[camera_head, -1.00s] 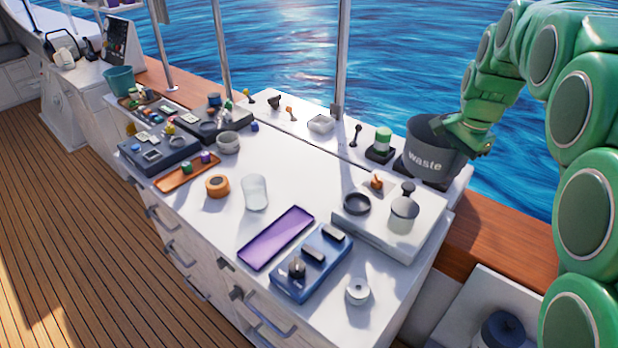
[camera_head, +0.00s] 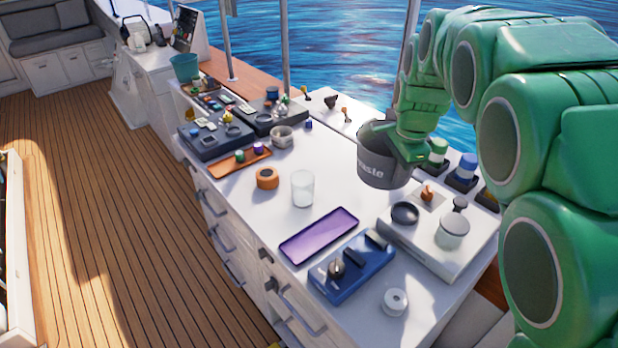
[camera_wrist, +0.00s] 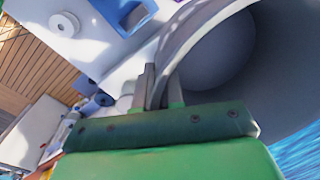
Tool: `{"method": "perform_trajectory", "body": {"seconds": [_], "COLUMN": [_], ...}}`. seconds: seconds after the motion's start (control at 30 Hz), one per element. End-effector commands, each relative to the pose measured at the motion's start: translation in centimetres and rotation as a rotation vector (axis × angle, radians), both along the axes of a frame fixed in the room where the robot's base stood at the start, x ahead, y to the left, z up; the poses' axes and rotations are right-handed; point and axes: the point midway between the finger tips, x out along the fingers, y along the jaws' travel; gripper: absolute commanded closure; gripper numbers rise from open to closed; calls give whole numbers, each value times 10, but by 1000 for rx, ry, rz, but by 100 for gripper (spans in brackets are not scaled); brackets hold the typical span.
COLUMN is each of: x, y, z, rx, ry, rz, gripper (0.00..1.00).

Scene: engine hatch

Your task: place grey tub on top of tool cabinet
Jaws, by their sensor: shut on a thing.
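The grey tub (camera_head: 382,172), marked with the word waste, is held by its rim in my gripper (camera_head: 412,155). It looks raised over the back part of a long white counter with drawers (camera_head: 240,235). In the wrist view my fingers (camera_wrist: 158,88) pinch the tub's wall, and the inside of the tub (camera_wrist: 215,55) looks empty. I cannot tell for sure which piece of furniture is the tool cabinet; an open-fronted white unit (camera_head: 12,260) is cut off at the left edge.
On the counter are a purple tray (camera_head: 319,235), a blue block (camera_head: 352,268), a white cup (camera_head: 302,188), an orange ring (camera_head: 267,178) and a white board (camera_head: 425,240) with round parts. The wooden deck (camera_head: 95,210) at left is mostly clear.

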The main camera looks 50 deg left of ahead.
Motion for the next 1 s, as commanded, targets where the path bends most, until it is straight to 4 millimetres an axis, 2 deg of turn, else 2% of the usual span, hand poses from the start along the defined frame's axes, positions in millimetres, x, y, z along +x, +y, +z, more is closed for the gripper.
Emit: {"method": "perform_trajectory", "body": {"seconds": [0.2,0.37,1.0], "x": [0,2,44], "y": [0,2,45], "z": [-26,-36,-64], "rx": [3,3,4], "ry": [-1,-3,-3], "rz": [1,1,3], "gripper": [100,100,100]}}
